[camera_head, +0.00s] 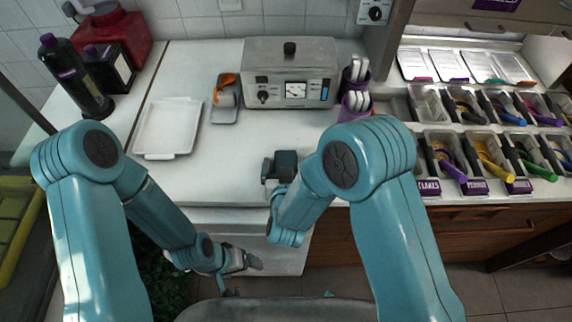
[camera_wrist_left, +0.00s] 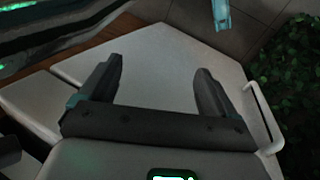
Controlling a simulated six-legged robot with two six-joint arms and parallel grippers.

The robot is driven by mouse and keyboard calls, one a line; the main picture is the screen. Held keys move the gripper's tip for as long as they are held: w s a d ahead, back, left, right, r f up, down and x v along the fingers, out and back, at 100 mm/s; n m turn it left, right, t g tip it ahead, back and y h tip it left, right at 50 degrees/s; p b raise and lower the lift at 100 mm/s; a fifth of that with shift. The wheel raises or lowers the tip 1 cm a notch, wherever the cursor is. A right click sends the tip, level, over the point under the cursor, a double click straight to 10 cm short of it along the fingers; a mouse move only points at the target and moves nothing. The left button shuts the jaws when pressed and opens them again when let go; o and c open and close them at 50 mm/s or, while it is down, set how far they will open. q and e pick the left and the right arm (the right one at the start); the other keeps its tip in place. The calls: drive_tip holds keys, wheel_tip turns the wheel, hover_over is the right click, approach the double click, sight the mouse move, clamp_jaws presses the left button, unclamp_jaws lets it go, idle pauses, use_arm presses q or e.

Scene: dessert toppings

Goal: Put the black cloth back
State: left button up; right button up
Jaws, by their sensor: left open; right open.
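I cannot make out a black cloth in either view. My right gripper (camera_head: 280,166) is dark and hangs over the front edge of the white counter (camera_head: 225,150). Its jaws are open, and I see nothing between them. My left gripper (camera_head: 243,262) is low in front of the white cabinet front below the counter. In the left wrist view its two dark fingers (camera_wrist_left: 159,68) stand apart with only a pale panel (camera_wrist_left: 150,50) behind them.
A white tray (camera_head: 168,128) lies on the counter at left, near dark bottles (camera_head: 75,75). A steel machine (camera_head: 290,75) stands at the back, with purple cups (camera_head: 354,103) beside it. Topping bins (camera_head: 440,150) fill the right. A handle (camera_wrist_left: 266,115) and green plant (camera_wrist_left: 292,75) are near the left gripper.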

drive_tip(key=c, duration=1)
drive_tip(key=shift+c, duration=0.2)
drive_tip(key=shift+r, duration=0.1)
